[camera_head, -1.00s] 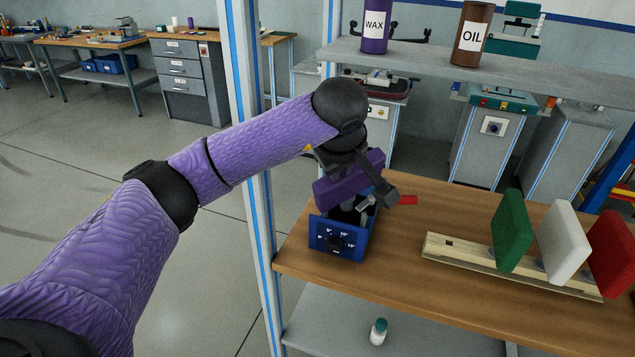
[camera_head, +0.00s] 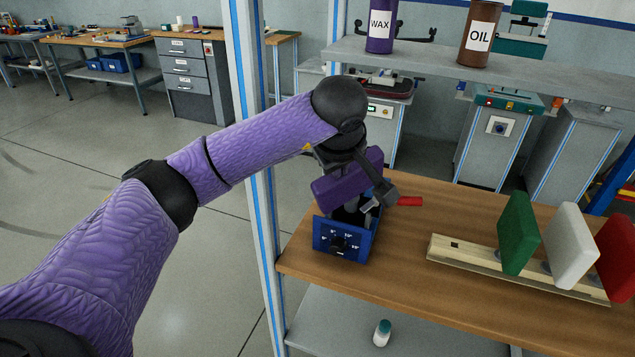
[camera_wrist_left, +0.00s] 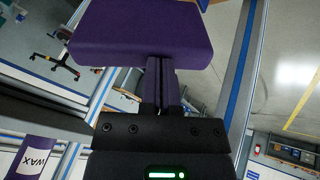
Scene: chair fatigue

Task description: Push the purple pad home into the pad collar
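The purple pad (camera_head: 345,186) is tilted just above the blue box with a dial (camera_head: 342,241) on the bench. My left gripper (camera_wrist_left: 160,72) is shut on the pad, which shows at the top of the left wrist view (camera_wrist_left: 140,32). In the head view the fingertips are largely hidden behind the pad and wrist. A dark arm with a grey clamp-like end (camera_head: 384,192) and a red handle (camera_head: 409,201) is at the pad's right side. I cannot tell which part is the collar, or whether the pad touches it. My right gripper is not in view.
A wooden rack (camera_head: 470,262) at the right holds a green pad (camera_head: 518,235), a white pad (camera_head: 570,247) and a red pad (camera_head: 616,255). WAX (camera_head: 381,24) and OIL (camera_head: 479,35) cans stand on the shelf above. A blue-striped post (camera_head: 250,130) stands close behind my left arm.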

